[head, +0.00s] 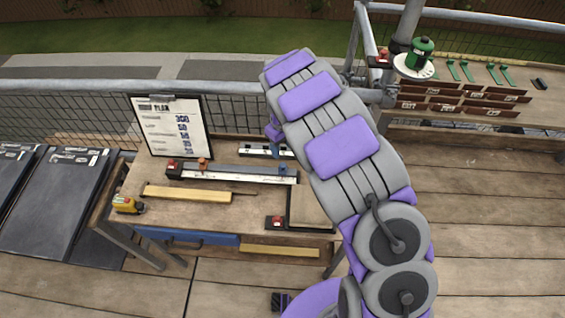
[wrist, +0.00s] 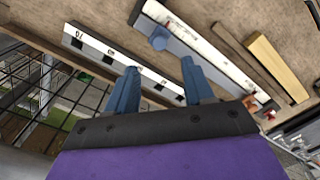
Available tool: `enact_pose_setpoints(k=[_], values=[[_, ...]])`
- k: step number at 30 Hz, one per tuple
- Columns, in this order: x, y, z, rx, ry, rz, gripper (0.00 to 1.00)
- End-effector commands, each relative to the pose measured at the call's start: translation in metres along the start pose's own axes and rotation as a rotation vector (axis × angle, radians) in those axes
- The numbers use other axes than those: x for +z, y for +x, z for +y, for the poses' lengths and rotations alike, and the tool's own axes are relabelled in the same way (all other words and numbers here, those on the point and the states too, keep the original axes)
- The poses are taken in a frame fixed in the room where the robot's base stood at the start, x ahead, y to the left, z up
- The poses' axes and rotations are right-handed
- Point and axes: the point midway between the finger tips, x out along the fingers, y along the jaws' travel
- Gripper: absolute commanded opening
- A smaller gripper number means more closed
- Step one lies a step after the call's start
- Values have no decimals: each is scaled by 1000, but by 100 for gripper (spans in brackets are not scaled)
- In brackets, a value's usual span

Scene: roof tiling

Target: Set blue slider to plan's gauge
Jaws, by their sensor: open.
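The blue slider (wrist: 158,40) sits on a long pale gauge rail (wrist: 195,50), near one end of it. In the head view the slider (head: 283,170) is near the right end of the rail (head: 235,175). My gripper (wrist: 160,67) is open and empty; the slider shows just beyond the gap between its blue fingertips, apart from them. In the head view my gripper (head: 277,148) is partly hidden by my arm. The plan (head: 178,125) is on a clipboard at the back left of the bench; its top figure looks like 300, the lower ones are too small.
Orange (head: 203,164) and red (head: 172,165) pieces sit toward the rail's left end. A strip with black marks (wrist: 110,55) lies behind. A wooden batten (head: 190,193), yellow tape measure (head: 127,204) and another red-marked tool (head: 277,222) are on the bench (head: 140,178). Railing mesh stands behind.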

Motion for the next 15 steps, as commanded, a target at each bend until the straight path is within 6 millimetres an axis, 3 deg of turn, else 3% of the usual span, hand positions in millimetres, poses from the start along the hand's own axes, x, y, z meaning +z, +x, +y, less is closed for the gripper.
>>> enact_pose_setpoints(k=[6,15], values=[[1,46,0,-2,2,-1,52],[0,84,0,2,1,2,52]])
